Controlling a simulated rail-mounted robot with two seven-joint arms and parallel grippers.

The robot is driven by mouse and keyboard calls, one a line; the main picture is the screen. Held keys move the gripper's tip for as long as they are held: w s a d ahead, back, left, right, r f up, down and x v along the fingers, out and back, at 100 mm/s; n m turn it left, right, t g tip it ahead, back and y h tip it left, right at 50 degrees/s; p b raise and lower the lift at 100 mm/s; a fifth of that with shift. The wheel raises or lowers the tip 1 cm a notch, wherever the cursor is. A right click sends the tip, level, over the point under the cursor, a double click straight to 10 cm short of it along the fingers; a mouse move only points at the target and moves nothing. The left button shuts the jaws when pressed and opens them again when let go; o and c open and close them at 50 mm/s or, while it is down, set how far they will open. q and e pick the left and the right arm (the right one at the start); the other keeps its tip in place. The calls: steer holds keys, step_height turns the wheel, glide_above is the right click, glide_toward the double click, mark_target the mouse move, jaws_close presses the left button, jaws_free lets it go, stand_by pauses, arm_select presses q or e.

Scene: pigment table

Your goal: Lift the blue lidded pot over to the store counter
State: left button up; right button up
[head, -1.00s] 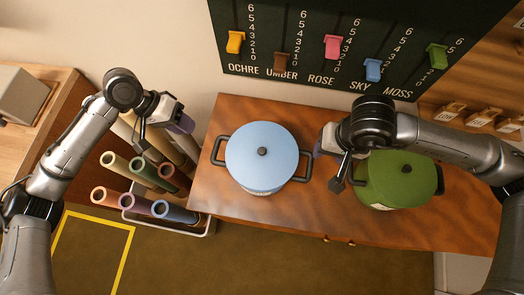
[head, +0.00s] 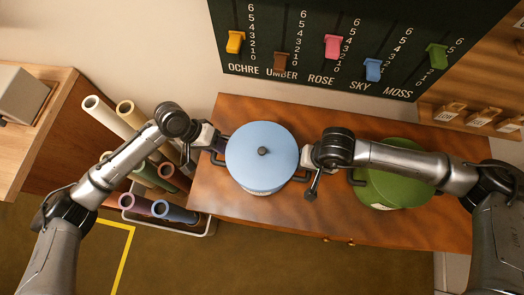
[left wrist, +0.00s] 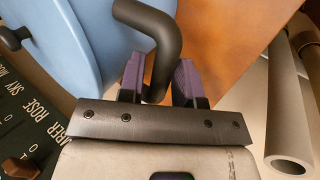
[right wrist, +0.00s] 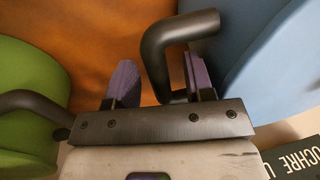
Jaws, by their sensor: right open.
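The blue lidded pot (head: 262,158) stands on the wooden table (head: 270,225), with a dark handle on each side. My left gripper (head: 217,142) is at the pot's left handle. In the left wrist view that handle (left wrist: 158,40) runs between the two purple fingers (left wrist: 158,80), which look apart, with gaps hard to judge. My right gripper (head: 306,160) is at the pot's right handle. In the right wrist view its fingers (right wrist: 160,82) are open, with the right handle (right wrist: 165,50) between them, nearer the right finger. The store counter cannot be made out with certainty.
A green pot (head: 395,185) stands right of the blue pot, partly under my right arm. A rack of coloured rolls (head: 170,210) stands left of the table. A slider board (head: 330,50) is behind. A wooden cabinet (head: 50,110) is at far left.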

arm_select(q)
steer(key=shift+d+f, duration=0.1)
steer(key=shift+f, duration=0.05)
arm_select(e)
steer(key=shift+f, duration=0.15)
arm_select(q)
jaws_close()
arm_select(e)
steer(key=c, duration=0.6)
jaws_close()
steer(key=shift+w, duration=0.1)
stand_by(0.4)
